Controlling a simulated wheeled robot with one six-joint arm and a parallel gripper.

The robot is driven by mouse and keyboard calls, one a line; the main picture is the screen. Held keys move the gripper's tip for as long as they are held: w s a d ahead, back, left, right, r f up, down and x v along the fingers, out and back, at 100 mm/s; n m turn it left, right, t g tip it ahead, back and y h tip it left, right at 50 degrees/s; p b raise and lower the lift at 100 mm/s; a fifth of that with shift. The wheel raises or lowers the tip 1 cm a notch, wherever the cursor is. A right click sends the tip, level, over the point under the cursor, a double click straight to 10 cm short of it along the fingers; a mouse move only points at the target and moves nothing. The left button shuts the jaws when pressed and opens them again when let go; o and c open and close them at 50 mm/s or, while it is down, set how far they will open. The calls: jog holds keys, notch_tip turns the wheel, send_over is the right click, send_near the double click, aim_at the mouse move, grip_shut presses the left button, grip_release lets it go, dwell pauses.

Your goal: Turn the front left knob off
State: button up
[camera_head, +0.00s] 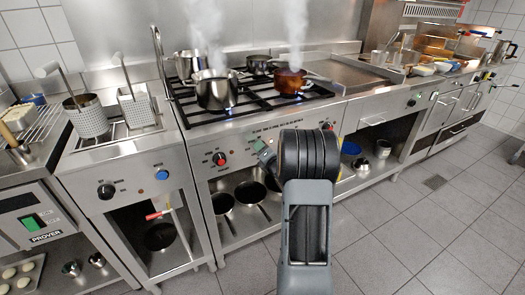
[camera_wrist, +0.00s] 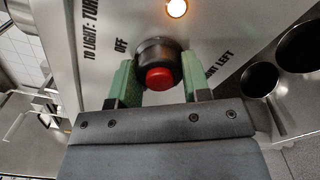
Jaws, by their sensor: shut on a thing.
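The front left knob (camera_wrist: 151,50) is a round black knob with a red cap, on the steel front panel (camera_wrist: 225,45). In the wrist view part of the lettering beside it reads "LEFT", and "OFF" is printed to its left. My gripper (camera_wrist: 160,74) has its two green fingers on opposite sides of this knob, shut on it. In the head view my gripper (camera_head: 264,152) is at the stove's front panel. The held knob is hidden there behind my gripper and wrist.
Another red-capped knob (camera_head: 219,158) is to the left of my gripper, and one (camera_head: 327,126) is to its right. A steaming steel pot (camera_head: 216,90) and a steaming copper-coloured pot (camera_head: 289,81) stand on the burners. An orange light (camera_wrist: 177,8) glows near the held knob.

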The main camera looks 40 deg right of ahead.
jog(key=shift+b, duration=0.3)
jog(key=m+b, duration=0.2)
jog(key=m, duration=0.1)
jog(key=shift+f, duration=0.15)
jog(key=m+b, duration=0.3)
jog(key=m, duration=0.7)
jog(key=shift+r, duration=0.3)
jog(key=m, duration=0.4)
jog(key=shift+m, duration=0.6)
jog(key=o, duration=0.9)
